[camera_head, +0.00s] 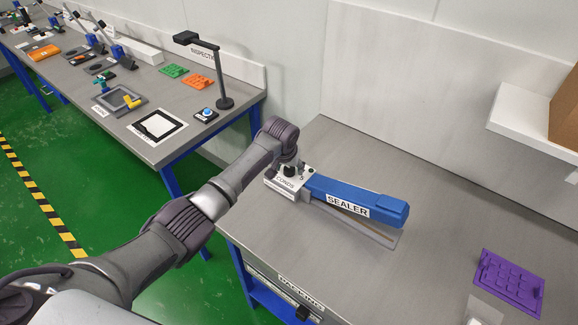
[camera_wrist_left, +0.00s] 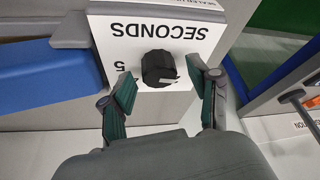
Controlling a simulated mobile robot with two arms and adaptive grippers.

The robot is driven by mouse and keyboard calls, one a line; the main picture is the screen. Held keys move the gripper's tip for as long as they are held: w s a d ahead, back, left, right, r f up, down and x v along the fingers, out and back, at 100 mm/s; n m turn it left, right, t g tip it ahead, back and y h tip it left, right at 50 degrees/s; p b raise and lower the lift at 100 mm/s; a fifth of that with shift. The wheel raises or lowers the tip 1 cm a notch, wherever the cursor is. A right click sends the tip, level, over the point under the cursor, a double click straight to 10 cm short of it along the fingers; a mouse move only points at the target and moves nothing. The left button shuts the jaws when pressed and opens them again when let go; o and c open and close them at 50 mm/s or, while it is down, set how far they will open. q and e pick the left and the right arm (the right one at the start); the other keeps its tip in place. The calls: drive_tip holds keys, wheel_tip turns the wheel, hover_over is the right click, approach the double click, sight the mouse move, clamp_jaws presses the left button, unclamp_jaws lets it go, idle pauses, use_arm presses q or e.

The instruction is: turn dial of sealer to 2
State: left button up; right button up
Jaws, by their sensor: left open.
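The sealer (camera_head: 345,203) is a blue-armed device with a white control box, standing on the grey bench. Its black dial (camera_wrist_left: 158,68) sits on the white "SECONDS" panel (camera_wrist_left: 200,22) in the left wrist view. A "5" is readable beside the dial; the other numbers are hidden, and I cannot tell the dial's setting. My left gripper (camera_wrist_left: 160,98) is open, with its two green-padded fingers on either side of the dial's near edge. I cannot tell whether they touch it. In the head view my left arm reaches to the box and its wrist partly covers it. My right gripper is not in view.
A purple moulded tray (camera_head: 508,281) lies at the bench's right. A white shelf (camera_head: 530,118) juts from the wall at upper right. Another bench at left holds an inspection lamp (camera_head: 222,75) and green (camera_head: 174,71) and orange (camera_head: 198,82) pieces. The bench's middle is clear.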

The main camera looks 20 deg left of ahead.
use_arm(q)
drive_tip(key=c, duration=1.1)
drive_tip(key=shift+c, duration=0.2)
drive_tip(key=shift+m, duration=0.4)
drive_tip(key=shift+r+m+h+p, duration=0.1)
drive_tip(key=shift+m+h+p, duration=0.3)
drive_tip(key=shift+m, duration=0.3)
drive_tip(key=shift+a+m+h, duration=0.1)
drive_tip(key=shift+m+h, duration=0.2)
drive_tip(key=shift+m, duration=0.5)
drive_tip(key=shift+m+g+h+b, duration=0.3)
drive_tip(key=shift+m+h+b, duration=0.55)
drive_tip(key=shift+m, duration=1.15)
